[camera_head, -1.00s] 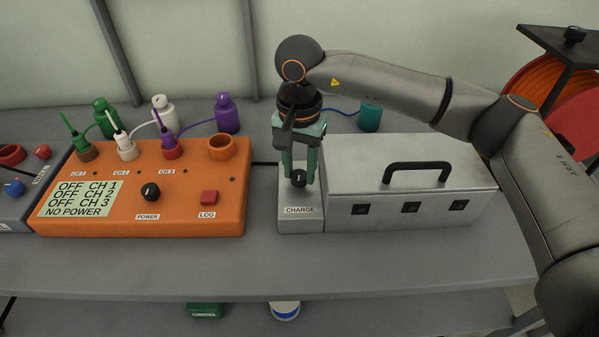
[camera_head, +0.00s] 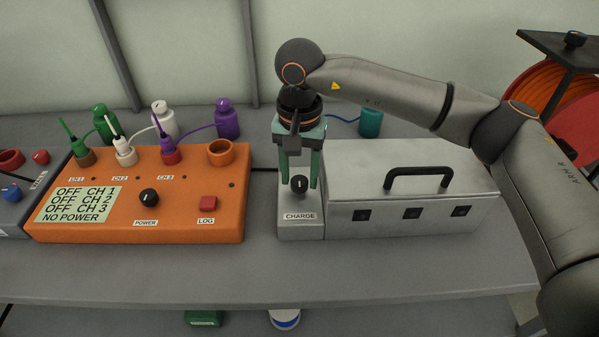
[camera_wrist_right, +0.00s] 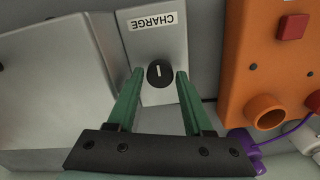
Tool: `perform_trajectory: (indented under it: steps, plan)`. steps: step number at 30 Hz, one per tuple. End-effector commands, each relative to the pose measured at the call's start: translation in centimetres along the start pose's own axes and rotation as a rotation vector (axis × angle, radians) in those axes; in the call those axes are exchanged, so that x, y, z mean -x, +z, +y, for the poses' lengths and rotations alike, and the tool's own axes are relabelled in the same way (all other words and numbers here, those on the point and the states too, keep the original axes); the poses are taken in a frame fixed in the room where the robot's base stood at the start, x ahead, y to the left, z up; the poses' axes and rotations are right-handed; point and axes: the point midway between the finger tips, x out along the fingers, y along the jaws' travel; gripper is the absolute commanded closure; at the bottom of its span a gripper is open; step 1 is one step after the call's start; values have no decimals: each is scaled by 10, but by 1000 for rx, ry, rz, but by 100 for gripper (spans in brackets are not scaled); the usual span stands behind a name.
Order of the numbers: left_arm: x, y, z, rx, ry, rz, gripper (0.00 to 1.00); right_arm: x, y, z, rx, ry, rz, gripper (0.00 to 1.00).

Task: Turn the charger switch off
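The charger switch is a round black knob (camera_head: 299,187) on a grey box (camera_head: 300,230) labelled CHARGE. Its white mark points nearly straight up and down in the head view. The knob also shows in the right wrist view (camera_wrist_right: 160,73), with the mark along the box's length. My right gripper (camera_head: 300,184) has green fingers, one on each side of the knob. In the right wrist view (camera_wrist_right: 159,74) narrow gaps show between the knob and both fingertips, so it is open and holds nothing. My left gripper is not in view.
A silver case (camera_head: 410,205) with a black handle adjoins the charger on the right. An orange logger (camera_head: 110,222) with plugs and a screen reading NO POWER stands left. Small bottles stand behind it. The bench front (camera_head: 270,268) is clear.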

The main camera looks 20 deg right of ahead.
Motion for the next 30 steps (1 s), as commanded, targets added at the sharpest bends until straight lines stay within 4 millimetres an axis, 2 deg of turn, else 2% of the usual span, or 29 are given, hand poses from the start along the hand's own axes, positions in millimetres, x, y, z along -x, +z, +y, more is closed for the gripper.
perform_trajectory:
  steps: [1,5,22,26,30]
  plan:
    - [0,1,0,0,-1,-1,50,0,0,0,0,0,0,42]
    - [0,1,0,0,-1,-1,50,0,0,0,-1,1,0,29]
    - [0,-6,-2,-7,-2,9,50,0,0,1,-26,3,-2,29]
    - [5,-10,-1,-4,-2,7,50,1,0,1,-106,4,-3,29]
    - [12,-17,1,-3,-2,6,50,2,1,1,-257,4,-2,29]
